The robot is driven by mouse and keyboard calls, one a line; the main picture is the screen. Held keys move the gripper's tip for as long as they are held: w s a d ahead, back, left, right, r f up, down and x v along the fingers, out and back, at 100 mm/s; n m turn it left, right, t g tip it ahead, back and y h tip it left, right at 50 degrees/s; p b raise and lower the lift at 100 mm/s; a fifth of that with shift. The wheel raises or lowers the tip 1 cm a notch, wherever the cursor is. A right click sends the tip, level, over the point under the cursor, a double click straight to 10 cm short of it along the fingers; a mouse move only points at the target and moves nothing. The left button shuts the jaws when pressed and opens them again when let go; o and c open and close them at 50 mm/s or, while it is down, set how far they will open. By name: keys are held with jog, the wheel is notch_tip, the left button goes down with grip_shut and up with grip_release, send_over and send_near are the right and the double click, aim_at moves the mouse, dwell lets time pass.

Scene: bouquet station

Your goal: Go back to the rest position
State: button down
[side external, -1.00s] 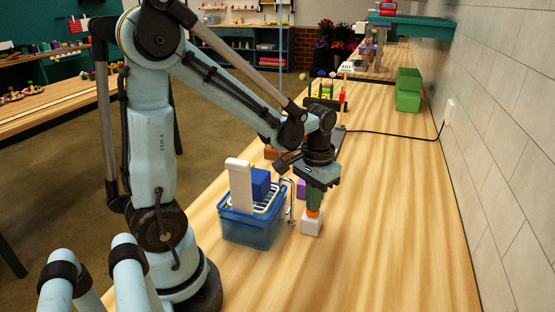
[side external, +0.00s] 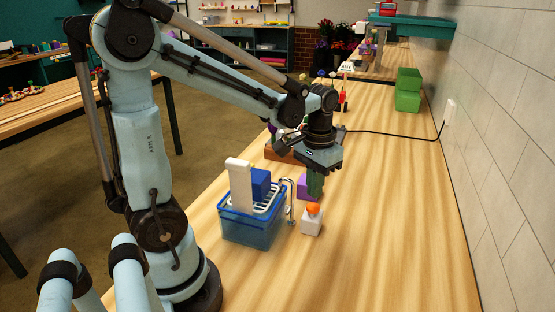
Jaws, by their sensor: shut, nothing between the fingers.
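My gripper (side external: 315,190) is shut and empty, pointing down over the wooden bench. It hangs beyond and above a white block with an orange top (side external: 311,222), clear of it. A purple block (side external: 303,187) stands just behind the gripper's fingers and is partly hidden by them. My arm reaches forward from the left side of the picture.
A blue basket (side external: 250,232) holding a blue block and a white block stands left of the white block. A black cable (side external: 392,134) crosses the bench. The right front of the bench (side external: 400,240) is clear.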

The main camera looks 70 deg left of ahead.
jog(key=shift+d+r, duration=0.1)
jog(key=s+d+r+m+t, duration=0.3)
jog(key=d+t, duration=0.3)
jog(key=t, duration=0.1)
jog(key=shift+d+r, duration=0.35)
jog(key=shift+r, duration=0.05)
dwell(1.9)
